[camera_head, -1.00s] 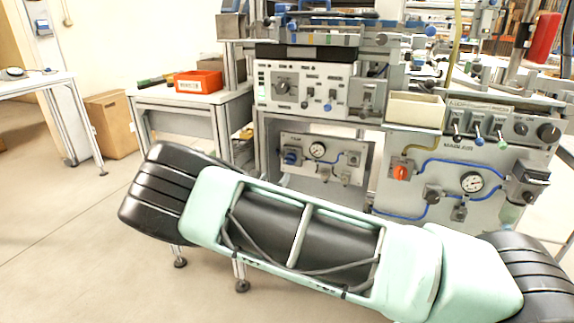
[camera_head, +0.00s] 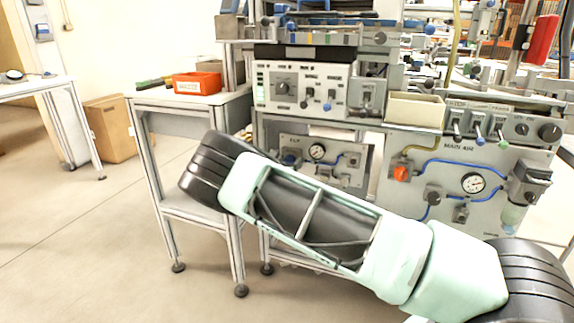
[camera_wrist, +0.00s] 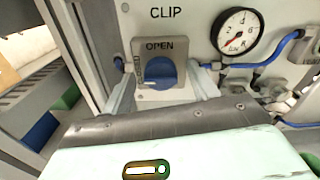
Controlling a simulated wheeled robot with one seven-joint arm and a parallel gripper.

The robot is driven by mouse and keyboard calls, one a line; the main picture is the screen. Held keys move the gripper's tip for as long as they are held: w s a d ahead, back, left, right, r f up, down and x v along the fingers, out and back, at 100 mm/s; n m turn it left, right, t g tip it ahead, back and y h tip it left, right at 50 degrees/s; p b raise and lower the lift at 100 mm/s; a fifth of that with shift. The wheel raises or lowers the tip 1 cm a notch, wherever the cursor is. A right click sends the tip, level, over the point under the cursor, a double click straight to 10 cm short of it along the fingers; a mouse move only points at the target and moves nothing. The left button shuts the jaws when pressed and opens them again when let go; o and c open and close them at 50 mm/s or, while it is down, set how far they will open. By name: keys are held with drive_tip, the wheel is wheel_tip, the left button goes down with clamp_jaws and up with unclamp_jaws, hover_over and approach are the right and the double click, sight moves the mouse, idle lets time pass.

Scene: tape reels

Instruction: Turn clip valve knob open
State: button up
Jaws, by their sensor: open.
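The clip valve knob (camera_wrist: 160,72) is a round blue knob on a grey square plate, under the word CLIP in the wrist view. The plate reads OPEN along its top and has small sideways lettering at its left. I cannot tell the knob's exact setting. My gripper (camera_wrist: 163,88) is open, with one pale finger on each side of the plate's lower part. Whether either finger touches the knob is unclear. In the head view the clip panel (camera_head: 345,178) shows behind my arm, which hides the knob and my gripper.
A pressure gauge (camera_wrist: 238,32) and blue hose (camera_wrist: 283,48) sit right of the knob. In the head view, the main air panel (camera_head: 405,205) with a red knob (camera_head: 401,173) is to the right. A side table (camera_head: 150,100) carries a red bin (camera_head: 197,83).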

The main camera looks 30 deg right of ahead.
drive_tip(key=c, duration=1)
drive_tip(key=shift+m, duration=0.4)
drive_tip(key=m+p, duration=0.2)
drive_tip(key=m, duration=0.1)
drive_tip(key=shift+s+r+m, duration=0.1)
drive_tip(key=shift+m, duration=0.3)
drive_tip(key=m+p, duration=0.2)
drive_tip(key=m, duration=0.2)
drive_tip(key=shift+m, duration=0.3)
drive_tip(key=m+p, duration=0.2)
drive_tip(key=m, duration=0.3)
drive_tip(key=shift+s+d+p, duration=0.1)
drive_tip(key=shift+p, duration=0.2)
drive_tip(key=shift+f+m+p, duration=0.25)
drive_tip(key=shift+m+p, duration=0.6)
drive_tip(key=shift+m, duration=0.95)
drive_tip(key=shift+f, duration=0.1)
